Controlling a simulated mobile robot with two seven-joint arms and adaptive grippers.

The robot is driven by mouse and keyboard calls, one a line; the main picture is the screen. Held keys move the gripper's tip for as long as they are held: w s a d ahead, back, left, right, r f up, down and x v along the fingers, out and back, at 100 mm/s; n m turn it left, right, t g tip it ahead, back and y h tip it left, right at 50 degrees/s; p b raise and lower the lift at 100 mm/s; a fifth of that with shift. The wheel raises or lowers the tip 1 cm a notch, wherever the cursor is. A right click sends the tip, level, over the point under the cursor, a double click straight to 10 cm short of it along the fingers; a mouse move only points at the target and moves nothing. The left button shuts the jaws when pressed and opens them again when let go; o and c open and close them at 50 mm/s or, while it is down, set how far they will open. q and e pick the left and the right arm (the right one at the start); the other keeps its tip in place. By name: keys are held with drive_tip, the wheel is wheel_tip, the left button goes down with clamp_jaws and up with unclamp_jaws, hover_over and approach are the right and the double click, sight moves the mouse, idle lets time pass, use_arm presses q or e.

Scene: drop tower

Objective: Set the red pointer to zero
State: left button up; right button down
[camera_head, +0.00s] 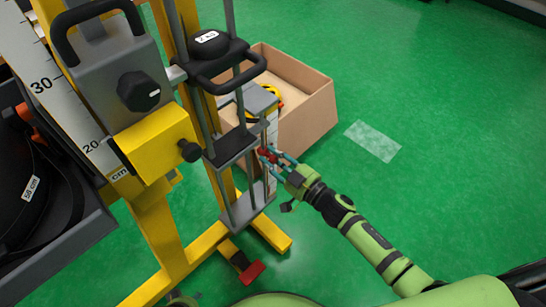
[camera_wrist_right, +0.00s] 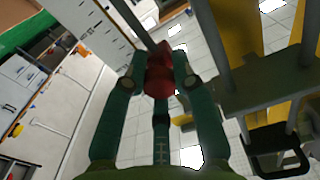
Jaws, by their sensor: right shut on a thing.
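The red pointer (camera_head: 268,155) sits on a thin vertical rod at the right side of the drop tower (camera_head: 236,150). My right gripper (camera_head: 272,156) reaches in from the lower right and is shut on the red pointer. In the right wrist view the red pointer (camera_wrist_right: 159,72) lies between the two teal fingers (camera_wrist_right: 158,78), with the rod running up from it. The pointer's exact reading cannot be made out. My left gripper does not show in either view.
A cardboard box (camera_head: 305,105) stands behind the tower. A black weight (camera_head: 208,42) sits at the tower's upper part. The yellow frame (camera_head: 160,225) and a red pedal (camera_head: 252,272) are low at the front.

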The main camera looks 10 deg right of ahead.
sight(274, 156)
wheel_tip(274, 156, up, 2)
drive_tip(key=shift+r+p, duration=0.1)
drive_tip(key=shift+p, duration=0.6)
use_arm(q)
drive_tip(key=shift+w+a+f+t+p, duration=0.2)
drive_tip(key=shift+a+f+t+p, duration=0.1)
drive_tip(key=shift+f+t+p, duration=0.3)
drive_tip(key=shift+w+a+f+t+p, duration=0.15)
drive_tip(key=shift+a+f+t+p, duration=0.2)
drive_tip(key=shift+p, duration=0.45)
use_arm(e)
drive_tip(key=shift+r, duration=1.3)
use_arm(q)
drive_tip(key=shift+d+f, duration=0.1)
use_arm(e)
drive_tip(key=c, duration=1)
unclamp_jaws()
drive_tip(key=shift+f, duration=0.1)
drive_tip(key=shift+s+d, duration=0.1)
drive_tip(key=shift+v, duration=5.9)
